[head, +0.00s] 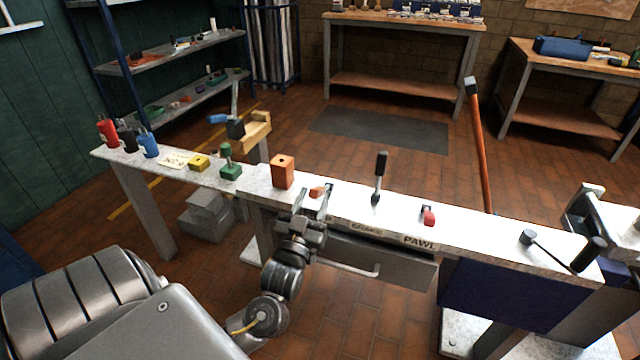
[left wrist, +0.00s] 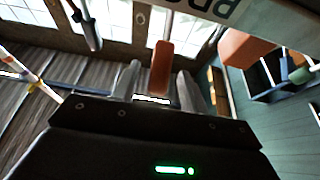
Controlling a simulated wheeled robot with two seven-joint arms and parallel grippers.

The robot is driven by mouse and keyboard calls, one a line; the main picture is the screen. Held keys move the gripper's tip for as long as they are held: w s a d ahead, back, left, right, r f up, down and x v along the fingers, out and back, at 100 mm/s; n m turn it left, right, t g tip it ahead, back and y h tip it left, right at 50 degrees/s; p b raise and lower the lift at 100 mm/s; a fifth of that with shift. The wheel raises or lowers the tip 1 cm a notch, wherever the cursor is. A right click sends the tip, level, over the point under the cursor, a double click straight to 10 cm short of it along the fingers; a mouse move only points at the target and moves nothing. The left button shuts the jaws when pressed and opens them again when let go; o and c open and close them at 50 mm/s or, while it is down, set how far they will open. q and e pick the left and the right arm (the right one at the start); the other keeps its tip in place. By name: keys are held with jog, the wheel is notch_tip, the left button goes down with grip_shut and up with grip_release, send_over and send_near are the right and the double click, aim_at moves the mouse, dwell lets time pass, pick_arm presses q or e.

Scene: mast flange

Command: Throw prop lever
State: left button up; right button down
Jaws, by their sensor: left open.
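A small lever with an orange-red grip (head: 317,192) sits on the front edge of the long white bench top (head: 470,238). My left gripper (head: 313,203) is at that edge, open, with its fingers on either side of the orange grip. In the left wrist view the orange grip (left wrist: 161,68) stands between the two grey fingers (left wrist: 157,85), with gaps on both sides. A partly cut-off label above it (left wrist: 208,6) seems to begin "PRO". I cannot tell whether the fingers touch the lever. My right gripper is not in view.
A black-handled lever (head: 380,178) stands upright right of the gripper. Further right are a red lever (head: 429,217) near the "PAWL" label and a black-knobbed bar (head: 590,254). An orange block (head: 283,172) stands close behind left. A drawer handle (head: 350,266) lies below.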

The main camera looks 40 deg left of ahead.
aim_at(318, 187)
pick_arm(q)
jog(key=shift+x, duration=2.3)
grip_shut()
